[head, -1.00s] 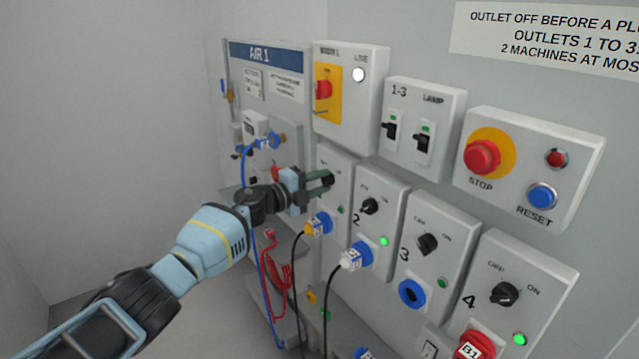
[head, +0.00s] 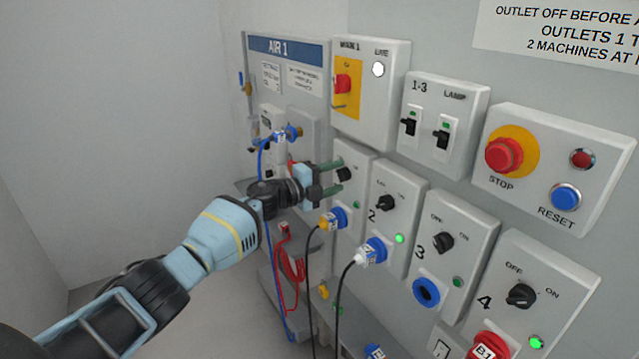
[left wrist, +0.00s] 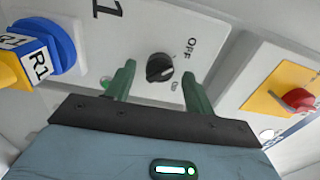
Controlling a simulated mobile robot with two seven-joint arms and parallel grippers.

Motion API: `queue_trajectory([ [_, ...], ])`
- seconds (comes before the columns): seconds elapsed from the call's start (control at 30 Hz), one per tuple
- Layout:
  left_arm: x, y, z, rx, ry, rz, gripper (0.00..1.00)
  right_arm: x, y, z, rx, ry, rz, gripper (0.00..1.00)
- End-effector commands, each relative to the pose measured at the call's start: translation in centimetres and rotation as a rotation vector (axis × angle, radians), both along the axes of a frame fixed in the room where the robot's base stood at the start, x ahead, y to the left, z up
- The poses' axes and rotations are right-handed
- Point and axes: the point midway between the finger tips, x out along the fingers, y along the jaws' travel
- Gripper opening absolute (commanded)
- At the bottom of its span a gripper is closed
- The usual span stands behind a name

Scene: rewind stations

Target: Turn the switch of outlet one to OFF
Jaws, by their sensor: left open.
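Outlet one's box, with the number 1 (left wrist: 108,8), is on the wall left of outlet two. Its black rotary switch (head: 344,174) shows just beyond my left gripper's fingertips. My left gripper (head: 331,177) is open in front of it. In the left wrist view, the switch (left wrist: 159,68) shows between the spread fingers (left wrist: 160,80), apart from both. Outlet one's small lamp (head: 357,205) looks dim green. My right gripper is not in view.
The main switch box (head: 370,90) and the 1-3 lamp switches (head: 443,110) are above. Outlets two (head: 387,203), three (head: 443,242) and four (head: 521,296) continue rightward. Free room lies left.

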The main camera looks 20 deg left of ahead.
Motion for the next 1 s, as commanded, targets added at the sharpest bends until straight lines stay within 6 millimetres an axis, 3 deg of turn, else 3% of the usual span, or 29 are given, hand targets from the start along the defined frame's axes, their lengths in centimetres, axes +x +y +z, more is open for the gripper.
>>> queue_trajectory([
  [0.5,-4.7,3.6,-0.1,0.001,0.002,-0.002,0.54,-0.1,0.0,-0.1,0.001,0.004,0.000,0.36],
  [1.0,-5.6,4.2,-0.1,0.000,0.001,-0.002,0.54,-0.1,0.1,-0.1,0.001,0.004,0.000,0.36],
])
